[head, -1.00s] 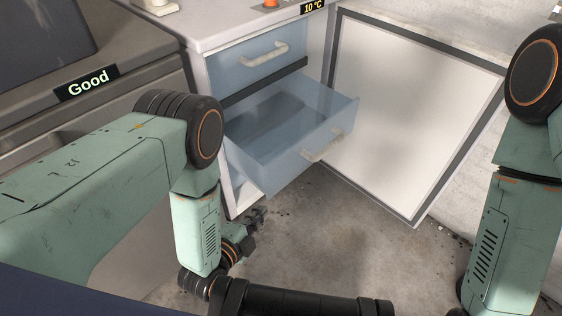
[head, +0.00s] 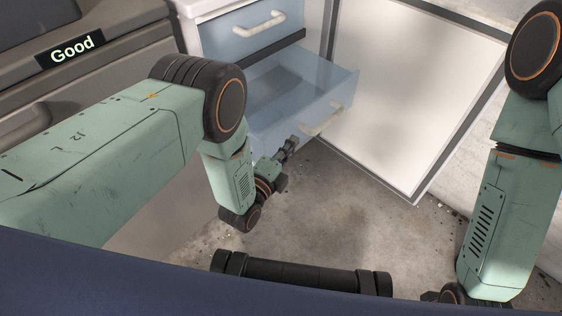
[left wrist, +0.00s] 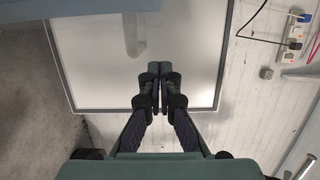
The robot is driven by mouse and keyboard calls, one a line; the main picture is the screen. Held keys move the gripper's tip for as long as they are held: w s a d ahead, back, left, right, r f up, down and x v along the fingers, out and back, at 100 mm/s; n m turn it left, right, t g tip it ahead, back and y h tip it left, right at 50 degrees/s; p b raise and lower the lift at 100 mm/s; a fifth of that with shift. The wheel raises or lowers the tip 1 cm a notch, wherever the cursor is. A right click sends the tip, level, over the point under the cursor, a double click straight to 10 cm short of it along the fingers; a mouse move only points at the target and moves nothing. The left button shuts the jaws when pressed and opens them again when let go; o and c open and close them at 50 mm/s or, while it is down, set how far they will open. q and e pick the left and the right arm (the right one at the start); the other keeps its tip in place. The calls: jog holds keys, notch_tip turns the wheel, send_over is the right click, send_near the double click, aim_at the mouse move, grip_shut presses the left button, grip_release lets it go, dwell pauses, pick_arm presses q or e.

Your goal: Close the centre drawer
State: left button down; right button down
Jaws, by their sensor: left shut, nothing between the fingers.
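The centre drawer (head: 285,108) is a translucent blue box pulled well out of the white cabinet, below a shut upper drawer. Its pale bar handle (head: 322,122) is on the front panel. My left gripper (head: 291,144) is shut and empty, near the drawer front, below and left of the handle in the head view. I cannot tell whether it touches the drawer. In the left wrist view its fingers (left wrist: 159,72) are together, with a blurred bluish shape, probably part of the drawer, above them. My right gripper does not show; only its arm is at the right.
The upper drawer (head: 250,33) is shut. A white door panel (head: 420,90) with a dark edge stands open right of the drawer. A grey machine labelled "Good" (head: 70,48) is at the left. Concrete floor (head: 340,210) is free in front.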

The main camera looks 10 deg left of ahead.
aim_at(278, 138)
pick_arm(q)
jog(key=shift+w+a+b, duration=0.25)
jog(key=shift+w+a, duration=0.25)
jog(key=shift+a, duration=0.35)
jog(key=shift+w+a+b, duration=0.25)
jog(key=shift+w+a, duration=0.2)
jog(key=shift+a, duration=0.35)
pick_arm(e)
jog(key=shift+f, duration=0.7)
pick_arm(q)
jog(key=shift+a, duration=0.15)
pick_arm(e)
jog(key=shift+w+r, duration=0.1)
